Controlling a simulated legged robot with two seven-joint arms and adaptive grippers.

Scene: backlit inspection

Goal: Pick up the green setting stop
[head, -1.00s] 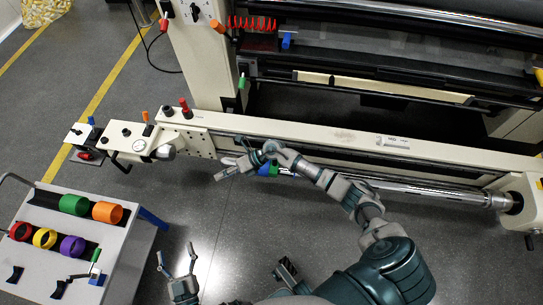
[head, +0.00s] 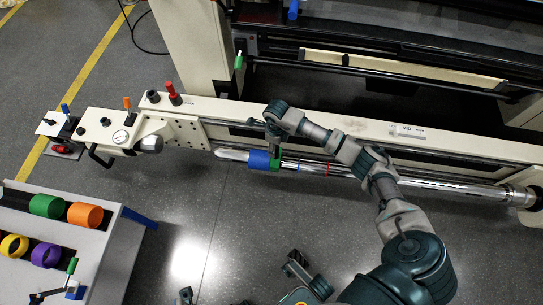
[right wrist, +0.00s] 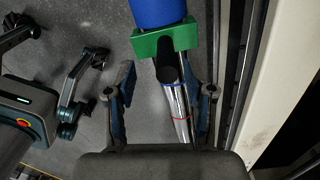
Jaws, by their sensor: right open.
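The green setting stop (head: 275,164) sits on the chrome bar, against the right end of a blue sleeve (head: 259,160). In the right wrist view the stop (right wrist: 178,42) is a green block with a dark round-ended knob (right wrist: 166,72) towards me. My right gripper (head: 274,150) is over the stop in the head view. In the right wrist view its open fingers (right wrist: 167,84) are on either side of the knob and bar, with a gap to the knob.
The chrome bar (head: 430,186) runs along the cream beam (head: 340,125), close beside my right gripper. A green-handled lever (head: 238,61) hangs from the machine. A cart (head: 112,235) with coloured rings stands at left. Open grey floor lies between cart and bar.

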